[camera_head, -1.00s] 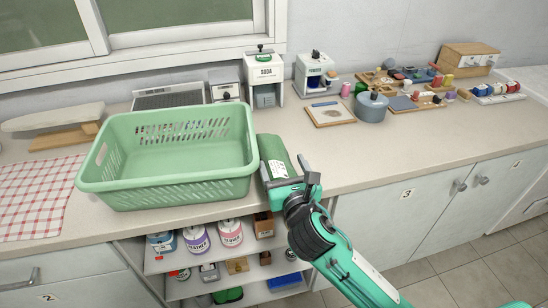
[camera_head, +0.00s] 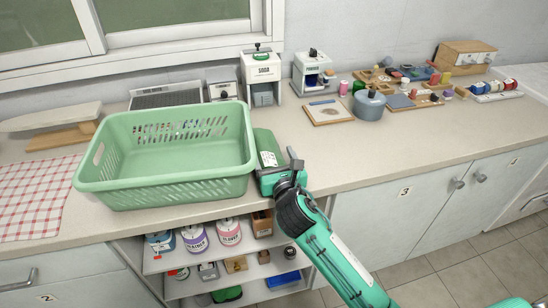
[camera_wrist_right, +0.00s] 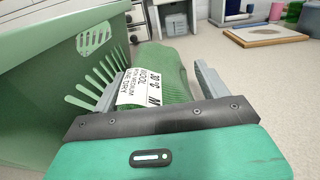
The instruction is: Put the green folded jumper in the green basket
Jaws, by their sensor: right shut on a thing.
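The green folded jumper (camera_head: 266,143) lies on the counter close against the right side of the green basket (camera_head: 166,198). It carries a white care label. My right gripper (camera_head: 276,172) is at the jumper's front end by the counter edge, shut on it. In the right wrist view the jumper (camera_wrist_right: 160,68) sits between the two fingers of the gripper (camera_wrist_right: 165,92), with the label facing up and the basket (camera_wrist_right: 45,100) just to the left. The basket stands upright and looks empty inside. My left gripper is not in view.
A soda dispenser (camera_head: 262,75) and a second white dispenser (camera_head: 312,72) stand behind. A framed board (camera_head: 327,112) and a grey pot (camera_head: 369,105) are to the right. A checked cloth (camera_head: 36,195) lies left. The counter right of the jumper is clear.

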